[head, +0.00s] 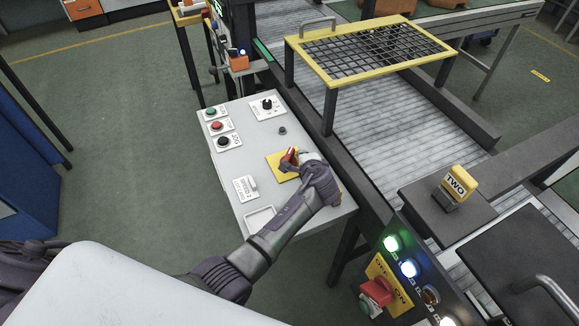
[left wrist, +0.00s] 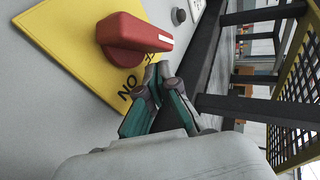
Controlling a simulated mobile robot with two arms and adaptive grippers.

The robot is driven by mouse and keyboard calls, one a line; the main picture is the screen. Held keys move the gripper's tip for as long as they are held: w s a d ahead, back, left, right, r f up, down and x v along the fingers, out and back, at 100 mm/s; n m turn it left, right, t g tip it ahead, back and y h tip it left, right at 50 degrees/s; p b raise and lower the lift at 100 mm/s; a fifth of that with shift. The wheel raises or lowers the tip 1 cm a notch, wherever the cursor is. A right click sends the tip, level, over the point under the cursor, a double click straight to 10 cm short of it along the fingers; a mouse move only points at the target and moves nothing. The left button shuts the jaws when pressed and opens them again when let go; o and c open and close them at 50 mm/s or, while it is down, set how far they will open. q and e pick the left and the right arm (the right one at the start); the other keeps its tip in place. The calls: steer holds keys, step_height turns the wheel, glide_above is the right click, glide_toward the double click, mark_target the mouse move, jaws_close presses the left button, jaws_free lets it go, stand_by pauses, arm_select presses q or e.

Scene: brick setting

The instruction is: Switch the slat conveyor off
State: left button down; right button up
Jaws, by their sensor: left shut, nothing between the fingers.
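The slat conveyor (head: 400,125) runs beside a grey control panel (head: 235,170). On that panel a red rotary handle (head: 289,155) sits on a yellow plate (head: 276,165), partly hidden by my left gripper (head: 298,168). In the left wrist view the red handle (left wrist: 132,38) stands on the yellow plate (left wrist: 60,40), its white-marked end to the right, near upside-down "ON" lettering. My left gripper (left wrist: 160,76) is shut and empty, its fingertips right by the handle; I cannot tell whether they touch. My right gripper is not in view.
A second red switch (head: 377,291) with lit lamps is at lower right. A yellow-framed mesh guard (head: 375,47) spans the conveyor.

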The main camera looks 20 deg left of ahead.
arm_select(q)
steer(key=shift+w+a, duration=0.2)
steer(key=shift+w, duration=0.2)
steer(key=shift+s+d, duration=0.1)
stand_by(0.6)
steer(key=v, duration=0.7)
steer(key=shift+s+r, duration=0.1)
stand_by(0.3)
